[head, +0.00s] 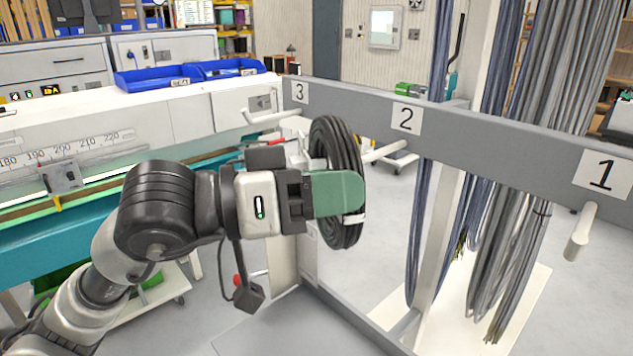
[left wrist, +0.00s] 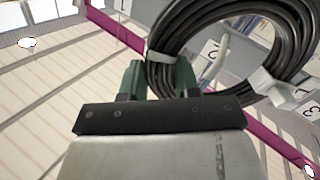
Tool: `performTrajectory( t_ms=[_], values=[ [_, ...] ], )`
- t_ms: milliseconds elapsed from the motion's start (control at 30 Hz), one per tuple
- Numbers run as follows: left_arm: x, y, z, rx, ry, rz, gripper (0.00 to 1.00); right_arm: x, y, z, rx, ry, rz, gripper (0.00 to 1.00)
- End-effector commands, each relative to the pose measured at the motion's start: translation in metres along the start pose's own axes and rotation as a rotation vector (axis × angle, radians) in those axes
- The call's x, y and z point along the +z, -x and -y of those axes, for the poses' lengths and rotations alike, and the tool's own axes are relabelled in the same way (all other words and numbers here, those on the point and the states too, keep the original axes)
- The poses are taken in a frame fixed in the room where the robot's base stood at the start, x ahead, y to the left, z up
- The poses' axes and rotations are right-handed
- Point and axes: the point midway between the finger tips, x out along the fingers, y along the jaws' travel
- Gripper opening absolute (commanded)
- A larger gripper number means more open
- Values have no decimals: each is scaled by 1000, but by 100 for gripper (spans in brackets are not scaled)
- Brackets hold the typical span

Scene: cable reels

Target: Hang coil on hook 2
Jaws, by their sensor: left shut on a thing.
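The black cable coil (head: 338,142) hangs upright in my left gripper (head: 345,193), whose green fingers are shut on its near side. In the left wrist view the coil (left wrist: 168,35) shows as a ring with light ties, held between the fingers (left wrist: 158,82). Hook 2 (head: 386,152) is a white peg below the number 2 plate (head: 405,118) on the grey rail, just right of the coil in the head view. A white peg (left wrist: 222,50) shows through the ring's opening in the wrist view. I cannot tell whether the coil touches a peg. My right gripper is out of view.
Hook 1 (head: 580,232) is at the right; a peg (head: 262,117) near plate 3 is at the far left of the rail (head: 490,138). Long grey and blue cables (head: 530,130) hang behind the rail. A workbench with blue bins (head: 150,78) stands left.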

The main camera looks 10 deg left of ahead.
Motion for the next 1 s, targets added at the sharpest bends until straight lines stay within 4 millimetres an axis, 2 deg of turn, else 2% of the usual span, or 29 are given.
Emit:
performTrajectory(
  t_ms=[33, 867, 900, 1000],
  values=[
    [-5, -3, 0, 2, 0, -4, 0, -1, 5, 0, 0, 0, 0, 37],
    [-16, -60, 27, 1, -1, -4, 0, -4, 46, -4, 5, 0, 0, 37],
    [-8, -60, 30, 2, -3, -4, 0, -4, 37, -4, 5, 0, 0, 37],
    [-1, -60, 33, 1, -5, -4, 0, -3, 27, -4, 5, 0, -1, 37]
  ],
)
